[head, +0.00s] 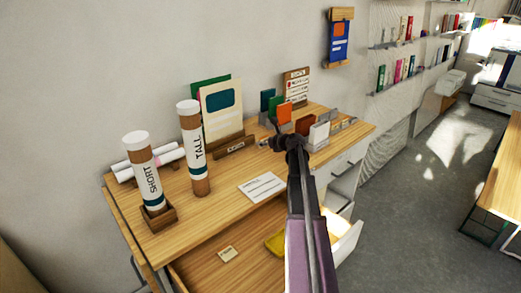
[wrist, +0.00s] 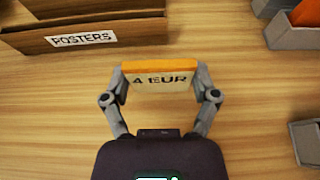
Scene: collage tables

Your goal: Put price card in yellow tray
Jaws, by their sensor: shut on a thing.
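The price card (wrist: 160,79), cream with an orange top edge and marked "4 EUR", is between the two fingers of my gripper (wrist: 160,74) in the wrist view. My gripper is shut on it, above the wooden desk top. In the head view my gripper (head: 289,143) is over the right part of the desk, and I cannot clearly make out the card there. The yellow tray (head: 275,243) lies low at the front, in what looks like an open drawer, partly hidden behind my arm. The card is well apart from it.
A wooden holder marked "POSTERS" (wrist: 85,36) is at the wrist view's upper left. Grey bins (wrist: 291,32) stand to the right. In the head view, tubes marked SHORT (head: 148,178) and TALL (head: 197,152) stand left; a white sheet (head: 262,186) lies on the desk.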

